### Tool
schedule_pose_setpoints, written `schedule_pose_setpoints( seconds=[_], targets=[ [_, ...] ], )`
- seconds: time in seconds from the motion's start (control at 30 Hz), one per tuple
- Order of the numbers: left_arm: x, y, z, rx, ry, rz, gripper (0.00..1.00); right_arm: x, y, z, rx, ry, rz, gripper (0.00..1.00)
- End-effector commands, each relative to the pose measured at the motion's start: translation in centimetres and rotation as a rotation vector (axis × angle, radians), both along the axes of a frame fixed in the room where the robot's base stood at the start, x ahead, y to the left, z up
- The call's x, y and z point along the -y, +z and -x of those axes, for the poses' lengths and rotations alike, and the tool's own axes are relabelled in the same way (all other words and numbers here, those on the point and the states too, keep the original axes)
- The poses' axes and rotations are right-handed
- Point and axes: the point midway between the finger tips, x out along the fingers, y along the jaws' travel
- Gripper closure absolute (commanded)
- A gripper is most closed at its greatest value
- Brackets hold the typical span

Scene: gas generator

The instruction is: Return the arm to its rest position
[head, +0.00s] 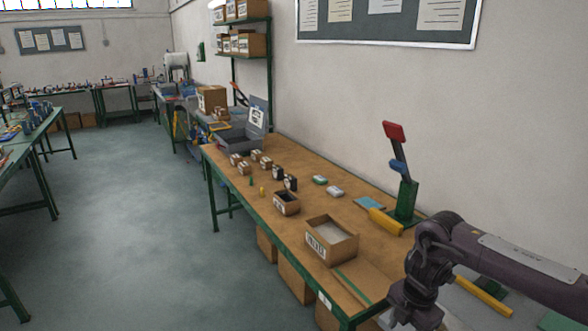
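My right arm (520,262), dark purple-grey, reaches in from the right edge and bends down at the wrist over the near right end of the workbench (228,158). My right gripper (412,318) is at the bottom edge of the view. Its fingertips cannot be made out, so its opening and anything in it are unclear. My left arm and gripper are not in the view.
On the bench are an open cardboard box (331,240), a smaller box (286,203), a green stand with a red-topped lever (406,200), a yellow bar (386,222), an open grey case (240,136) and several small parts. Floor at left is clear.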

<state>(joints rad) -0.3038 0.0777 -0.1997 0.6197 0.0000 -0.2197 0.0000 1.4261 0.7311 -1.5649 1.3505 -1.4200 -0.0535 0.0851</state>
Motion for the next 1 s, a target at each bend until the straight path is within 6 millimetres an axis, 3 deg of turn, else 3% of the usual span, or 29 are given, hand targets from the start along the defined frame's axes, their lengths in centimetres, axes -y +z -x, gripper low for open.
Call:
schedule_pose_setpoints(
  seconds=[0.13, 0.27, 0.4, 0.57, 0.7, 0.8, 0.93, 1.0],
  targets=[
    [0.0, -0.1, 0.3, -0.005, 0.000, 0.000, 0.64, -1.9, -1.7, -0.4, 0.009, -0.011, -0.054, 0.53],
    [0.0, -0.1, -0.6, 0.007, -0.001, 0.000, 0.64, -4.1, -3.3, -1.0, 0.023, -0.030, -0.121, 0.53],
    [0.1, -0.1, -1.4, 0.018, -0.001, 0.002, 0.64, -7.2, -5.8, -1.6, 0.039, -0.069, -0.218, 0.53],
    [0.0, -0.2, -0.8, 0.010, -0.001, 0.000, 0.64, -11.3, -9.4, -2.1, 0.056, -0.158, -0.359, 0.53],
    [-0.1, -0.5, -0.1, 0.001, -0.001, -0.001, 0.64, -15.1, -14.4, -2.2, 0.067, -0.329, -0.520, 0.53],
    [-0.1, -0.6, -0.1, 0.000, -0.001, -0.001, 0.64, -16.5, -19.1, -1.6, 0.070, -0.513, -0.617, 0.53],
    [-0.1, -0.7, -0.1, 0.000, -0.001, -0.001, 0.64, -16.0, -26.2, 1.1, 0.064, -0.798, -0.678, 0.53],
    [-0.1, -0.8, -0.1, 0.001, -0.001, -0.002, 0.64, -14.7, -30.6, 3.8, 0.058, -0.965, -0.673, 0.53]
  ],
)
